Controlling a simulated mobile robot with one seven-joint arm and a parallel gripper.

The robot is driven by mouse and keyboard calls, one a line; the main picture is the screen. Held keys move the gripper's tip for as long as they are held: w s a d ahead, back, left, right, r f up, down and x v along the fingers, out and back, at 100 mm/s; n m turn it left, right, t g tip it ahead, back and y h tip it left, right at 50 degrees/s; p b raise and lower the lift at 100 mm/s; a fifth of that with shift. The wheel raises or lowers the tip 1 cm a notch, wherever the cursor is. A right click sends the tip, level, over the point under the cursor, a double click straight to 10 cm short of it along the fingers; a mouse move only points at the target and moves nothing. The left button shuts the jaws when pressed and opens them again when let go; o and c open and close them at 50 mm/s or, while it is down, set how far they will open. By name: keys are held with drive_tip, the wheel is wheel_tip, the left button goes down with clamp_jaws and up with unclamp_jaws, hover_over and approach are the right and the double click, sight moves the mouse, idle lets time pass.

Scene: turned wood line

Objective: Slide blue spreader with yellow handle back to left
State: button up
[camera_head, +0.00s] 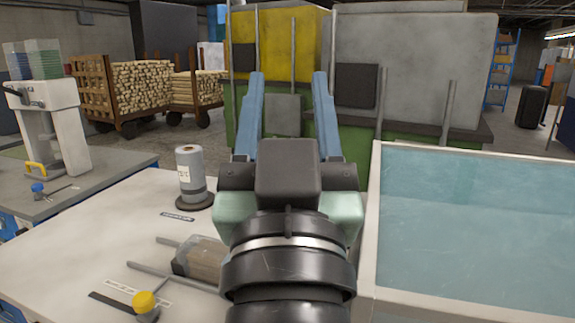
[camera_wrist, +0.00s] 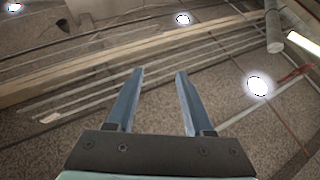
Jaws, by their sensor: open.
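A yellow knob (camera_head: 144,300) sits on a small grey-blue block at the bottom left of the head view, on the white worktop (camera_head: 75,238). It looks like the spreader's handle, but the spreader's full shape is cut off or hidden. Two thin rods and a brownish clear block (camera_head: 198,258) lie beside it, partly hidden by my arm. My gripper (camera_head: 288,76) is raised high above the worktop, to the right of the knob. Its two blue fingers are apart and empty, pointing up. The wrist view shows the open fingers (camera_wrist: 160,72) against the ceiling.
A grey cylinder (camera_head: 190,172) stands on a dark round base behind the block. A bin of bluish liquid (camera_head: 372,225) fills the right. A white press (camera_head: 50,125) with a yellow handle stands on the left bench. A green and yellow machine (camera_head: 400,75) stands behind my gripper.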

drive_tip(key=w+r+n+g+p, duration=0.2)
drive_tip(key=w+r+g+p, duration=0.45)
drive_tip(key=p, duration=1.65)
drive_tip(key=s+f+n+g+p, duration=0.1)
drive_tip(key=s+f+n+p, duration=0.3)
drive_tip(key=f+n, duration=0.75)
drive_tip(key=s+f+n+g+p, duration=0.1)
drive_tip(key=s+f+n+p, duration=0.2)
drive_tip(key=s+f+n, duration=0.6)
drive_tip(key=shift+n, duration=0.95)
drive_tip(key=x, duration=0.5)
drive_tip(key=f+p+x, duration=0.1)
drive_tip(key=x, duration=0.5)
drive_tip(key=f+x, duration=0.1)
drive_tip(key=x, duration=0.4)
drive_tip(key=shift+w+f+p, duration=0.15)
drive_tip(key=shift+p, duration=0.25)
drive_tip(key=shift+c, duration=0.2)
clamp_jaws()
